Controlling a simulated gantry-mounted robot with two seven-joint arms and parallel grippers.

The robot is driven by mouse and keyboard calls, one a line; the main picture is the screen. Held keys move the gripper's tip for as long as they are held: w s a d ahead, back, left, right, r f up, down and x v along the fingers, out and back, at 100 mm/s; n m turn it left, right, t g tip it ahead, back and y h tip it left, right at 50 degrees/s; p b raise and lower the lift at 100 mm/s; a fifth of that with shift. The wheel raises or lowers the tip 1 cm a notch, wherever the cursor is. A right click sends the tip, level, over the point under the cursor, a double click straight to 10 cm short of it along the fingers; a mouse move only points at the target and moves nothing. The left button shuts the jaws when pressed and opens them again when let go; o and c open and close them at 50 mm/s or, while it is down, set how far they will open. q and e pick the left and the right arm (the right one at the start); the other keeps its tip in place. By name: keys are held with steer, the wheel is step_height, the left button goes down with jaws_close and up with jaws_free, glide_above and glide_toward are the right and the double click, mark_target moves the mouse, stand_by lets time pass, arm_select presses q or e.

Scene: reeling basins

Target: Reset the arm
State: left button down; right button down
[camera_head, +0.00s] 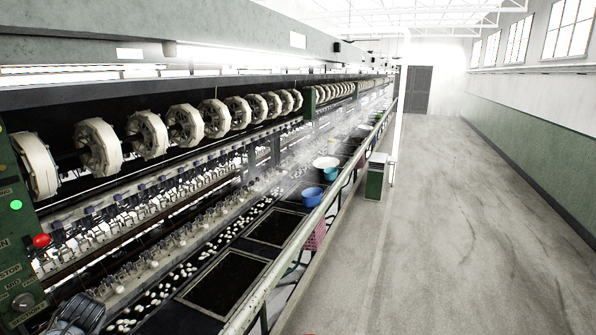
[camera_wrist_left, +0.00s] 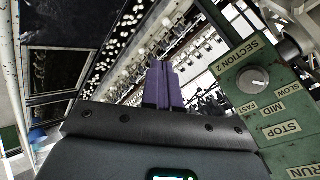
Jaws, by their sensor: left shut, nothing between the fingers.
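My left gripper (camera_wrist_left: 163,85) shows in the left wrist view, its purple fingers pressed together with nothing between them. It is over the reeling machine, beside the green control panel (camera_wrist_left: 275,120) with its grey knob (camera_wrist_left: 252,80). In the head view a dark, rounded shape sits at the bottom left edge, below the panel; I cannot tell whether it is part of my left arm. The fingers cannot be made out there. My right gripper is in neither view.
The panel (camera_head: 14,250) also has a red button (camera_head: 41,240) and a lit green one (camera_head: 16,204). White reels (camera_head: 98,147) line the machine above a basin of white cocoons (camera_head: 160,290). A blue basin (camera_head: 312,196) stands farther along. The aisle floor (camera_head: 460,220) is clear.

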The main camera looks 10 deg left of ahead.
arm_select(q)
steer(key=s+d+f+m+h, duration=0.1)
steer(key=s+d+f+h, duration=0.1)
steer(key=s+d+f, duration=0.55)
steer(key=s+d+f+m+h, duration=0.1)
steer(key=s+d+f+m, duration=0.2)
steer(key=d, duration=0.7)
steer(key=s+d+f+h, duration=0.2)
steer(key=s+d+f, duration=0.35)
steer(key=d, duration=0.35)
steer(key=s+d+r+h+p, duration=0.1)
steer(key=s+d+r+h, duration=0.2)
steer(key=s+d, duration=1)
steer(key=s, duration=0.4)
steer(key=shift+d+r+g, duration=0.15)
steer(key=shift+d+g, duration=0.15)
steer(key=shift+d, duration=0.05)
